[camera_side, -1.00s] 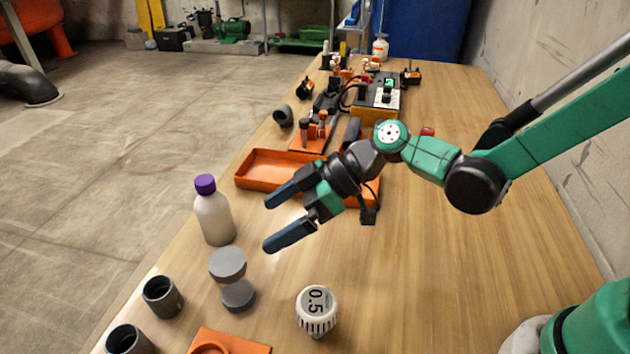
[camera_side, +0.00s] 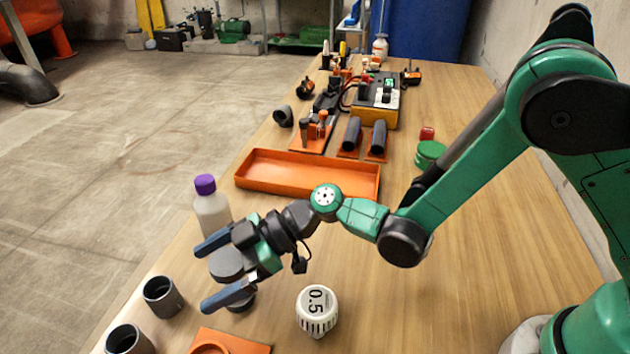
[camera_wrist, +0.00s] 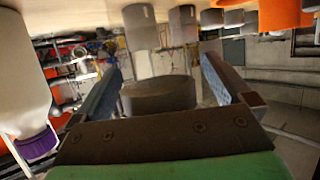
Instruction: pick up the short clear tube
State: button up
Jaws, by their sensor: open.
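My gripper (camera_side: 206,274) is open over the near left part of the table, its blue fingers pointing left. A grey round-topped piece (camera_side: 227,264) stands between or just behind the fingers in the side view, with a second grey disc low under it, mostly hidden. In the wrist view, which looks upside down, the dark grey round piece (camera_wrist: 158,96) sits between the two open fingers (camera_wrist: 160,85). I cannot tell whether the fingers touch it. I cannot clearly make out a clear tube; the part between the discs is hidden by my gripper.
A white bottle with a purple cap (camera_side: 212,212) stands close behind my gripper. Dark pipe sockets (camera_side: 162,297) stand at the left edge. A white 0.5 knob (camera_side: 317,308) and an orange plate (camera_side: 232,342) are in front. An orange tray (camera_side: 305,176) lies behind.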

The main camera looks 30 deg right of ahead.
jog(key=c, duration=1.4)
jog(key=shift+r, duration=0.15)
